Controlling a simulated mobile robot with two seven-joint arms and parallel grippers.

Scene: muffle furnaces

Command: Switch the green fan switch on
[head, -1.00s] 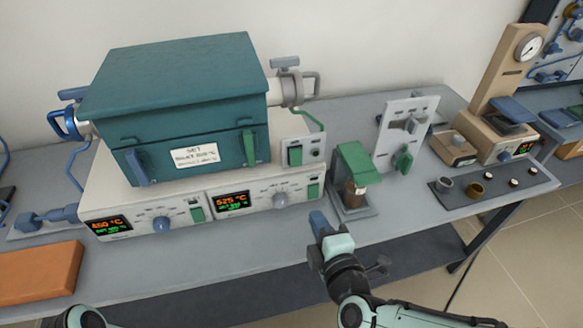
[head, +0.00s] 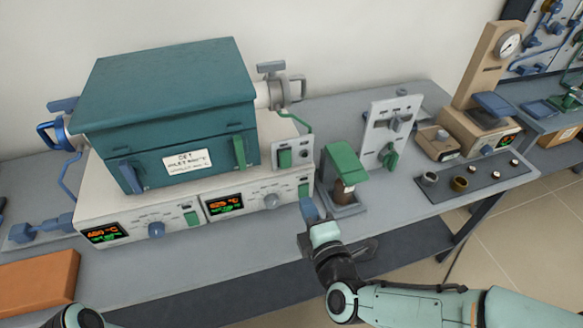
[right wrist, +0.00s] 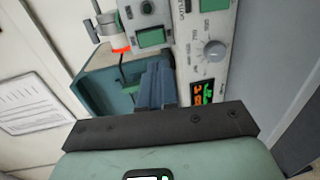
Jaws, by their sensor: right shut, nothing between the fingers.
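My right gripper (head: 309,209) is shut and empty, just in front of the front panel's right end, apart from the switches. In the right wrist view, its blue fingers (right wrist: 157,84) point toward the panels, with a green switch (right wrist: 150,38) beyond. My left gripper is out of view.
A stand with a green top (head: 343,162) and brown jar is close right of my right gripper. A white upright panel (head: 389,130) with a green knob stands behind it. An orange block (head: 38,282) lies at the left. Bare bench lies before the furnace.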

